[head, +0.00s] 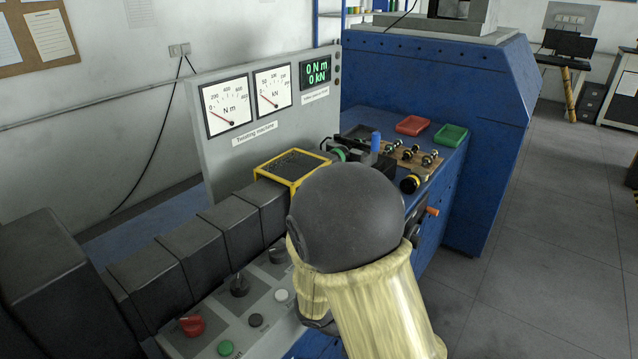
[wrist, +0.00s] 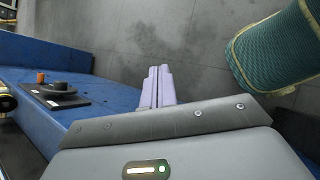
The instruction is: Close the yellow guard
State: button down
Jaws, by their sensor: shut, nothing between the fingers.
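The yellow guard (head: 259,174) shows in the head view as a yellow frame around a dark mesh top. It sits at the end of the black segmented cover, in front of the dial panel. My arm hides part of its right side, and I cannot tell whether it is open or shut. My gripper (wrist: 160,72) shows in the wrist view as two pale purple fingers pressed together, empty, pointing over the grey floor beside the blue machine edge. In the head view my forearm hides it. The guard cannot be made out with certainty in the wrist view.
The dial panel (head: 292,97) stands behind the guard. Red (head: 412,125) and green (head: 451,135) trays and a wooden rack of metal parts (head: 425,168) lie on the blue bench. Control knobs are at the front. The floor (head: 540,230) at right is clear.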

jog(key=w+a+r+n+t+h+p, duration=0.2)
jog(key=w+a+r+n+t+p, duration=0.15)
jog(key=r+p, duration=0.2)
jog(key=w+a+r+n+t+h+p, duration=0.1)
jog(key=w+a+r+n+t+p, duration=0.2)
jog(key=r, duration=0.4)
jog(key=w+a+r+n+t+y+p, duration=0.1)
jog(key=a+r+n+t+p, duration=0.1)
jog(key=a+n+t, duration=0.1)
jog(key=w+a+r+n+t+y+p, duration=0.1)
jog(key=w+a+r+n+t+p, duration=0.1)
jog(key=a+n+t, duration=0.1)
jog(key=w+a+r+n+t+y+p, duration=0.1)
jog(key=a+r+n+t+y+p, duration=0.1)
jog(key=a, duration=0.5)
jog(key=shift+w+r+n+t+p, duration=0.15)
jog(key=shift+n+t+p, duration=0.1)
jog(key=shift+n, duration=0.35)
jog(key=shift+w+f+n+t+p, duration=0.1)
jog(key=shift+n+t+p, duration=0.15)
jog(key=shift+n, duration=0.3)
jog(key=shift+w+d, duration=0.1)
jog(key=shift+w, duration=0.05)
jog(key=p+x, duration=0.4)
jog(key=x, duration=0.9)
jog(key=shift+w+d+p, duration=0.3)
jog(key=shift+p, duration=0.1)
jog(key=shift+w, duration=0.1)
